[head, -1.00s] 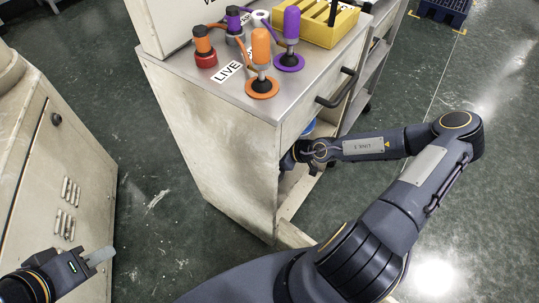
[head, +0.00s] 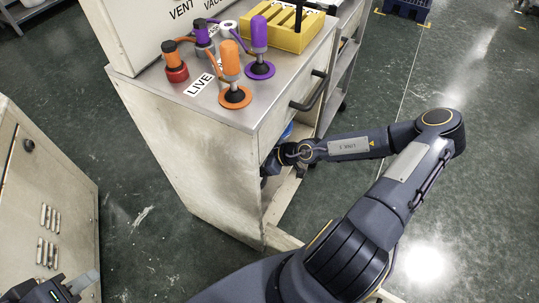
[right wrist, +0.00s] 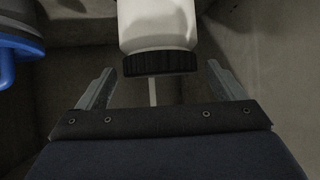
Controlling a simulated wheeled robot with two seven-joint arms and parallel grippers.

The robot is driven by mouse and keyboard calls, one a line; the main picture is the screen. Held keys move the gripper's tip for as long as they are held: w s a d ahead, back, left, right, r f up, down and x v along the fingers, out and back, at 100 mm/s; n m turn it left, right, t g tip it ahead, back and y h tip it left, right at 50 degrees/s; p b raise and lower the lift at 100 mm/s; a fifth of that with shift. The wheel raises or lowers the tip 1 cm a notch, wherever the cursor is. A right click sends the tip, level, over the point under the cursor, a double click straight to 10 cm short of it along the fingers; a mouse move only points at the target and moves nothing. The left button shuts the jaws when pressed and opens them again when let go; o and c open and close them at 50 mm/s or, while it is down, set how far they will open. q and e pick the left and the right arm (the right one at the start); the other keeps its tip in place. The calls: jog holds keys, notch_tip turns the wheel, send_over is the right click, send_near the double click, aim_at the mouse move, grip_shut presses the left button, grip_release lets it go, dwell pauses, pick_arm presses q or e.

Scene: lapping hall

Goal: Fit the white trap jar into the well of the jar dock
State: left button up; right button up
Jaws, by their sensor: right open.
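A white jar (right wrist: 157,24) with a black ribbed collar (right wrist: 160,62) shows at the top middle of the right wrist view. A thin pale rod runs down below the collar. My right gripper (right wrist: 160,78) is open, with one finger on each side of the collar and gaps between. In the head view my right arm reaches into the open side of the metal cabinet, and its gripper is hidden there. My left gripper (head: 84,281) is at the lower left of the head view, beside the left cabinet; its finger opening cannot be made out. I cannot identify the jar dock.
The metal cabinet (head: 190,150) carries orange and purple knobs, a red-based fitting and a yellow tray (head: 290,32) on top. A handle (head: 308,92) sticks out of its side. A blue-rimmed grey object (right wrist: 22,50) is left of the jar. Another cabinet (head: 45,190) stands left; floor lies between.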

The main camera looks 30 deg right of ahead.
jog(key=p+v, duration=0.3)
jog(key=v, duration=0.7)
